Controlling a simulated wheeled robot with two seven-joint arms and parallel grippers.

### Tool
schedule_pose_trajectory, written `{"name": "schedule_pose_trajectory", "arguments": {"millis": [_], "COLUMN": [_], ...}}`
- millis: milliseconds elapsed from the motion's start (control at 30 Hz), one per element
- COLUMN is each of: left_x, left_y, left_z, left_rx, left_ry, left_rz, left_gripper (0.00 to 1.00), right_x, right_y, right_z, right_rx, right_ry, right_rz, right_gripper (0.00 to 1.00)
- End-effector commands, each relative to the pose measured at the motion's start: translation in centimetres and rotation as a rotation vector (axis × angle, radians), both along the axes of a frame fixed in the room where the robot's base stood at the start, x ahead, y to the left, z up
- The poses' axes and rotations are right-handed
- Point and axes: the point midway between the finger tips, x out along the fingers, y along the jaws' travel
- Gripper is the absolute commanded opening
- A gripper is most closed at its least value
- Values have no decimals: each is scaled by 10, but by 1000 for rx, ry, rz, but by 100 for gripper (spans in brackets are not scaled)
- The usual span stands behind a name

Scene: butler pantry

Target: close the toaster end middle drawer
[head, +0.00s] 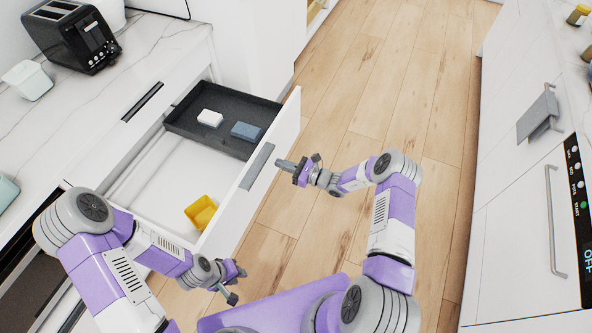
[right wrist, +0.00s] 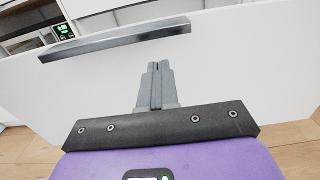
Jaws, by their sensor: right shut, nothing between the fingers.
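The open drawer shows in the head view, pulled out from the counter below the toaster (head: 72,35). Its white front (head: 225,215) faces right and carries a grey handle (head: 257,166). My right gripper (head: 278,163) is shut and empty, pointing at the outer face of the front beside the handle. In the right wrist view its closed fingers (right wrist: 157,66) are before the white front (right wrist: 230,75), below the grey handle (right wrist: 115,40). Whether they touch it I cannot tell. My left gripper (head: 233,290) is low, near the drawer's near end; its finger opening is unclear.
Inside the drawer are a dark tray (head: 180,125) with a white block (head: 210,118) and a blue block (head: 246,131), and a yellow container (head: 201,212). An opposite counter with an appliance (head: 580,200) stands at right. The wooden floor (head: 340,100) between is clear.

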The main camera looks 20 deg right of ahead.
Motion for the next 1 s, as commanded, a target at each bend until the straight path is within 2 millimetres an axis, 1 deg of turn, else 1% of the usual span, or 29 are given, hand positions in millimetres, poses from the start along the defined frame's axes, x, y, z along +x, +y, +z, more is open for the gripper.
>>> {"name": "schedule_pose_trajectory", "arguments": {"millis": [33, 100, 200, 333, 500, 867, 1000], "left_x": [0, 0, 0, 0, 0, 0, 0], "left_y": [0, 0, 0, 0, 0, 0, 0], "left_z": [-4, -7, -10, -13, -13, -13, -11], "left_rx": [0, 0, 0, 0, 0, 0, 0], "left_ry": [0, 0, 0, 0, 0, 0, 0], "left_rz": [0, 0, 0, 0, 0, 0, 0], "left_gripper": [28, 28, 28, 28, 28, 28, 28], "right_x": [7, 15, 24, 31, 34, 34, 34], "right_y": [9, 18, 28, 37, 39, 40, 44], "right_z": [-2, -1, -1, -1, 0, 0, 0], "right_rx": [-1, -1, -1, -1, -1, -1, -1], "right_ry": [-1, -3, 0, 0, 1, 1, 2], "right_rz": [4, 4, 3, 3, 1, 0, -6], "right_gripper": [0, 0, 0, 0, 0, 0, 0]}}
